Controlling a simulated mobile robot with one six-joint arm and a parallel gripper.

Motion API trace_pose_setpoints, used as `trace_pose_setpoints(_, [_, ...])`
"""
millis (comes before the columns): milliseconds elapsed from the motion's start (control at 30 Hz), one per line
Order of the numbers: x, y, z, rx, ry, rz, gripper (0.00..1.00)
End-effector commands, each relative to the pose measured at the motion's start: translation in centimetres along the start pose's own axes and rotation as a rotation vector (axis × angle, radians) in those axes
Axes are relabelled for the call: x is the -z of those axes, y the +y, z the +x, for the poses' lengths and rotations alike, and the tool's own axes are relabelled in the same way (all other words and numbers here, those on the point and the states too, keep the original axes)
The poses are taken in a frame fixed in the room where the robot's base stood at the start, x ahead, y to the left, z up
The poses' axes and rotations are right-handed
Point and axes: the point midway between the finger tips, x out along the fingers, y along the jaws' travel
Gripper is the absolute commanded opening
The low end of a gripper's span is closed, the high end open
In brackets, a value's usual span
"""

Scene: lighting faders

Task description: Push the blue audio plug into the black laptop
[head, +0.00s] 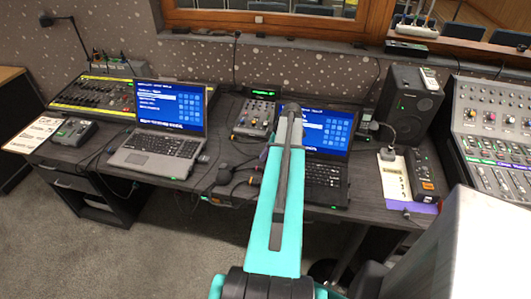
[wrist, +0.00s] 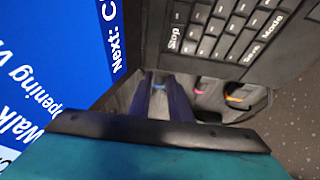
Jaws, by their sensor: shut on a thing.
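The black laptop (head: 324,176) stands open at the right of the desk, partly hidden behind my arm. In the wrist view its blue lit screen fills the left and its keyboard (wrist: 235,38) the upper right. My gripper (wrist: 160,84) is at the laptop's side edge, with its two dark fingers pointing at that edge. It is shut on a small blue piece, the blue audio plug (wrist: 158,88). I cannot tell whether the plug's tip touches the laptop or is in a socket. In the head view my arm hides the fingers and the plug.
A grey laptop (head: 157,138) stands to the left, with a small mixer (head: 257,115) between the two. A black speaker (head: 408,103) and a large fader desk (head: 495,130) are at the right.

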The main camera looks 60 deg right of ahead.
Motion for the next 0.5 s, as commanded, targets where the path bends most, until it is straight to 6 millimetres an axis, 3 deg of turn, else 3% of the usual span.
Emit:
trace_pose_setpoints(33, [-0.26,0.0,-0.05,0.0,-0.005,0.001,0.21])
trace_pose_setpoints(133, [-0.25,0.0,-0.04,0.0,-0.005,0.001,0.38])
trace_pose_setpoints(167, [-0.23,0.01,-0.04,0.0,-0.004,0.001,0.4])
trace_pose_setpoints(500, [-0.06,0.08,0.01,-0.002,-0.001,0.0,0.4])
